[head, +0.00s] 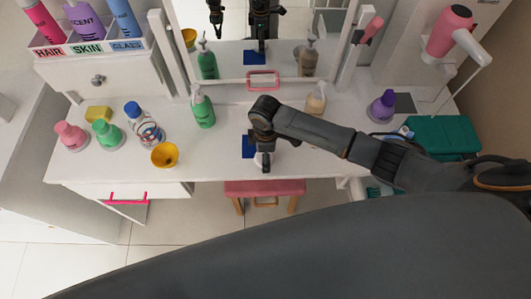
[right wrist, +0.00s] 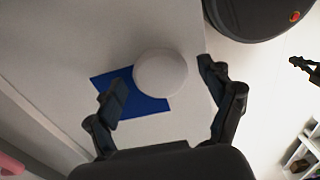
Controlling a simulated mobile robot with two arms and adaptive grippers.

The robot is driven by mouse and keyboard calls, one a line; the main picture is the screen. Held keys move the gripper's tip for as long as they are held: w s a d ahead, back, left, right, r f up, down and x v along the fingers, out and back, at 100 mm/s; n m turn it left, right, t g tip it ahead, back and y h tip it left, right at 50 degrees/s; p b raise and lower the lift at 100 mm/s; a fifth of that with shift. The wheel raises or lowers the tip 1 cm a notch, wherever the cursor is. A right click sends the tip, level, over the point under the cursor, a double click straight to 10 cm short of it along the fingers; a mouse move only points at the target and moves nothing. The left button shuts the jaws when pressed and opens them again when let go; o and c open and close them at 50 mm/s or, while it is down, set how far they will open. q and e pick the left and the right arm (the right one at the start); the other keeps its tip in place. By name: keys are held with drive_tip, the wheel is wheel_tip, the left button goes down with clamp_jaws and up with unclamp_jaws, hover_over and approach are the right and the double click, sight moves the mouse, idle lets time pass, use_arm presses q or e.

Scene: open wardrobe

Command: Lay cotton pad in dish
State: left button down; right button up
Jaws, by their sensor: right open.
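The cotton pad (right wrist: 160,72) is a round white disc in the right wrist view. It overlaps the edge of a blue square (right wrist: 148,104) on the white tabletop. In the head view my right gripper (head: 264,163) hangs over it and mostly hides it, beside the blue square (head: 248,148). My right gripper (right wrist: 172,103) is open, and the pad shows beyond its fingertips, not held. A yellow bowl (head: 165,156), perhaps the dish, stands left of it near the table's front edge. A dark gripper-like part, probably my left gripper (right wrist: 306,70), shows at the right wrist view's right edge.
A green pump bottle (head: 203,108) and a beige one (head: 316,100) stand near the mirror. Pink, green and clear bottles and a yellow sponge (head: 99,114) stand at left; a purple bottle (head: 382,106) is at right. A pink stool (head: 264,188) is at the front.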

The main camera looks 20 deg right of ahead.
wheel_tip(320, 180, up, 12)
drive_tip(key=shift+b, duration=0.35)
idle(0.5)
